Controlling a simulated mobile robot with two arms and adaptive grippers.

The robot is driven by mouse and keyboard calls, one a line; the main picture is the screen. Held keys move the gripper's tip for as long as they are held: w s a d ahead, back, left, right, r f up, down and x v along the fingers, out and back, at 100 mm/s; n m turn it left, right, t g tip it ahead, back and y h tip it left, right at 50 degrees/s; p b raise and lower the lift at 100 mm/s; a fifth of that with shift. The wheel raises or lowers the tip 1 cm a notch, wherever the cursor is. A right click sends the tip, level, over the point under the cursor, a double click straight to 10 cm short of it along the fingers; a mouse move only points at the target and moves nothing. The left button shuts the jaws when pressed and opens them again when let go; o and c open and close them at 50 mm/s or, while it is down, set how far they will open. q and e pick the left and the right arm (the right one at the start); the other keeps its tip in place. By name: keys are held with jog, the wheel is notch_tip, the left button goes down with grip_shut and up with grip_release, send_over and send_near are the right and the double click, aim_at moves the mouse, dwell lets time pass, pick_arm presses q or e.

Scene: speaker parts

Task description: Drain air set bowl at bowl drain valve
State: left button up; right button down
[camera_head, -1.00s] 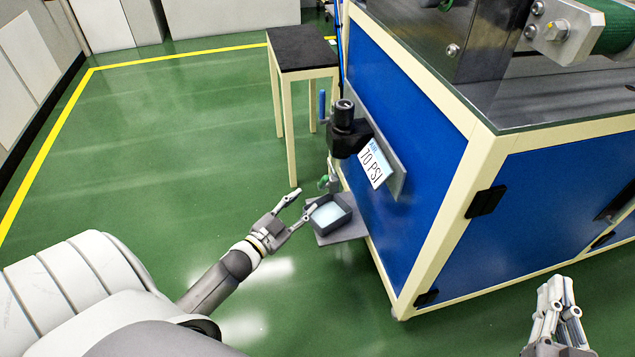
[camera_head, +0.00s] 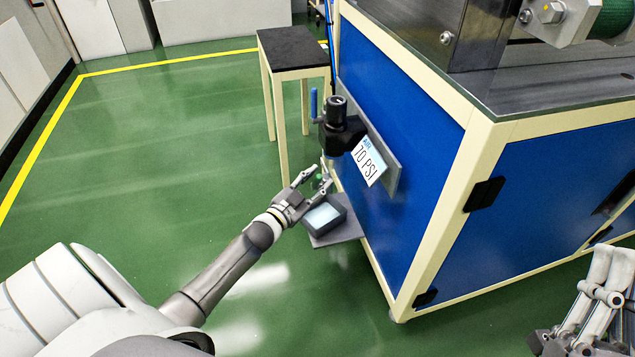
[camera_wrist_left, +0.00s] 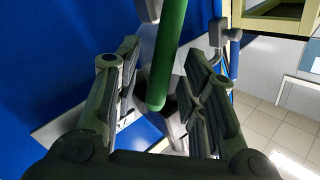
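The black air set (camera_head: 340,125) is mounted on the machine's blue side, beside a "70 PSI" label (camera_head: 369,160). Below it, the green drain valve handle (camera_head: 321,180) is small and partly hidden by my left gripper (camera_head: 314,180). In the left wrist view the green handle (camera_wrist_left: 167,60) is a long bar between the spread fingers of my left gripper (camera_wrist_left: 158,85). These fingers are open, with gaps visible beside the bar. A dark tray with a pale blue inside (camera_head: 322,217) sits just below the gripper. My right gripper (camera_head: 608,285) is at the lower right, its finger opening unclear.
The large blue machine with a cream frame (camera_head: 480,140) fills the right side. A small black-topped table (camera_head: 292,47) stands behind the air set. A blue lever (camera_head: 313,103) is beside the air set. Green floor (camera_head: 170,150) is clear on the left.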

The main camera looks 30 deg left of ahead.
pick_arm(q)
jog(key=shift+w, duration=0.5)
jog(key=shift+c, duration=0.2)
grip_shut()
